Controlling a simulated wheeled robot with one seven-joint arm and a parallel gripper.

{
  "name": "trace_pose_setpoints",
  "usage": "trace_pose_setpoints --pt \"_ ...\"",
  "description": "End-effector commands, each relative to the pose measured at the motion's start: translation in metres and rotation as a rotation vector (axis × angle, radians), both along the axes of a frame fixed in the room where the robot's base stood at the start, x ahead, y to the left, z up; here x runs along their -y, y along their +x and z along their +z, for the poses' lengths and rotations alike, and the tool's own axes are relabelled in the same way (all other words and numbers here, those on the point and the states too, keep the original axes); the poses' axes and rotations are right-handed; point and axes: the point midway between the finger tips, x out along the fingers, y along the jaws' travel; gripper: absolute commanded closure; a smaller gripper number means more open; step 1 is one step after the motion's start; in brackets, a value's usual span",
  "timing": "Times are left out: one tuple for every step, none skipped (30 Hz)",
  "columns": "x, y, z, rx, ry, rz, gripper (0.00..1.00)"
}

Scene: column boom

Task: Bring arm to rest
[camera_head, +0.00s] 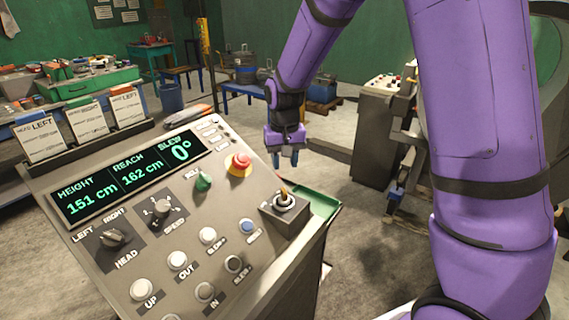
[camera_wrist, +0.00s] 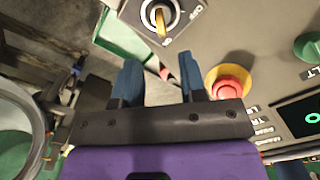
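My purple arm reaches down from the upper right in the head view, and my gripper (camera_head: 287,160) hangs with its blue fingers pointing down, just beyond the right rear edge of the control panel (camera_head: 130,240). In the wrist view the two blue fingers of my gripper (camera_wrist: 160,80) stand apart with nothing between them. The red emergency button (camera_head: 239,164) is left of the gripper in the head view; it also shows in the wrist view (camera_wrist: 229,82). The key switch (camera_head: 284,202) sits below the gripper. The fingers touch nothing that I can see.
The display (camera_head: 130,178) reads height 151 cm, reach 162 cm, slew 0°. Cards (camera_head: 88,121) stand behind the panel. A green tray (camera_head: 318,202) is by its right side. A grey cabinet (camera_head: 378,130) stands behind. Open floor (camera_head: 340,230) lies between.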

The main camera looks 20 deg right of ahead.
Motion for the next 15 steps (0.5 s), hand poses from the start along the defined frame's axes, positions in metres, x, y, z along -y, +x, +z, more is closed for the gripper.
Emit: trace_pose_setpoints --pt "0.000 0.000 0.000 0.000 0.000 0.000 0.62" --pt "0.000 0.000 0.000 0.000 0.000 0.000 0.62" --pt "0.000 0.000 0.000 0.000 0.000 0.000 0.62" --pt "0.000 0.000 0.000 0.000 0.000 0.000 0.62" --pt "0.000 0.000 0.000 0.000 0.000 0.000 0.62" --pt "0.000 0.000 0.000 0.000 0.000 0.000 0.62" --pt "0.000 0.000 0.000 0.000 0.000 0.000 0.62" --pt "0.000 0.000 0.000 0.001 0.000 0.000 0.62" --pt "0.000 -0.001 0.002 0.002 0.002 0.000 0.62" --pt "0.001 -0.002 0.004 0.005 0.002 0.001 0.62" --pt "0.002 -0.003 0.007 0.009 0.004 0.001 0.62" --pt "0.003 -0.006 0.012 0.015 0.007 0.002 0.62" --pt "0.004 -0.008 0.018 0.021 0.010 0.004 0.62" --pt "0.006 -0.011 0.024 0.029 0.013 0.005 0.62" --pt "0.008 -0.016 0.034 0.041 0.018 0.008 0.62"
